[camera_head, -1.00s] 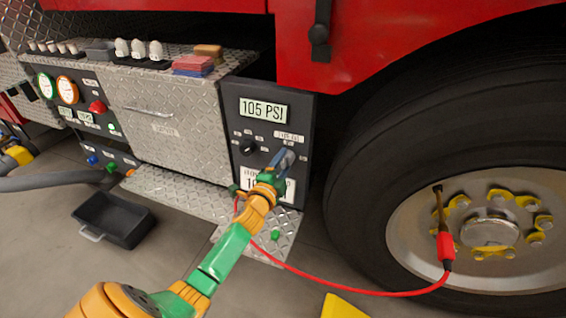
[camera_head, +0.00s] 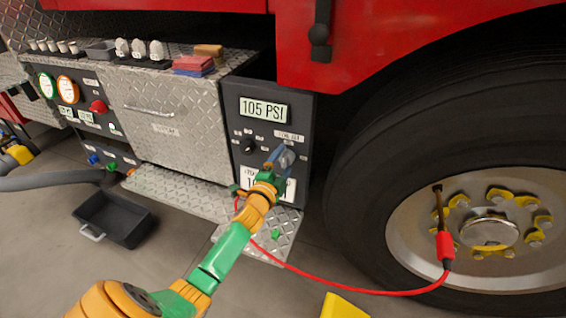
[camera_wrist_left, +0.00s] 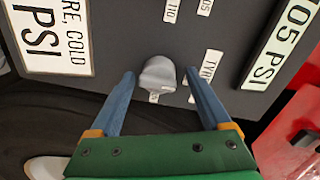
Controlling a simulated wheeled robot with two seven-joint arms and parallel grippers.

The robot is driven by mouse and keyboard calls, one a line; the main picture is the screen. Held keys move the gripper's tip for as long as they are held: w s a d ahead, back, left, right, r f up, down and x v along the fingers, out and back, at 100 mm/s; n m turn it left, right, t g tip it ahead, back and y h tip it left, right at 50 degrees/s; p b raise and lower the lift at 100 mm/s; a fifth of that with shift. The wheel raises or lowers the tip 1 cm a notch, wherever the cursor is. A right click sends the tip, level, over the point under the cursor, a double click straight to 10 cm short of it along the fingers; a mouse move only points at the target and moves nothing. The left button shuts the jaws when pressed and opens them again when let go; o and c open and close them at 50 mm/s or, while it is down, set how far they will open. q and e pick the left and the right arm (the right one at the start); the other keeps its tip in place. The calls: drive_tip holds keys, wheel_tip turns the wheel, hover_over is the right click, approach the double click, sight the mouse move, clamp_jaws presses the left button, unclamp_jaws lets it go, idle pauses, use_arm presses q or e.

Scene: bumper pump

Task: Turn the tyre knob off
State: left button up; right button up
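The tyre knob is the grey rounded knob (camera_head: 287,158) on the dark panel (camera_head: 307,120) beside the tyre. It shows in the left wrist view (camera_wrist_left: 158,73) with a small label partly covered by it. My left gripper (camera_head: 273,156) is at the panel with its blue fingers apart. In the left wrist view the open fingers (camera_wrist_left: 160,80) stand either side of the knob, with dark gaps between them and it. A label at the knob's right is partly hidden by a finger. My right gripper is not in view.
A black knob (camera_head: 249,146) sits left of the grey one, below a "105 PSI" display (camera_head: 264,109). A red hose (camera_head: 340,289) runs from near the panel to the wheel (camera_head: 480,225). A black tray (camera_head: 115,219) lies on the floor at left.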

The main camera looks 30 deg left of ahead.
use_arm(q)
drive_tip(key=shift+s+d, duration=0.1)
drive_tip(key=shift+s, duration=0.25)
drive_tip(key=p+v, duration=0.1)
drive_tip(key=v, duration=0.5)
drive_tip(key=shift+s+p, duration=0.2)
drive_tip(key=shift+p, duration=0.1)
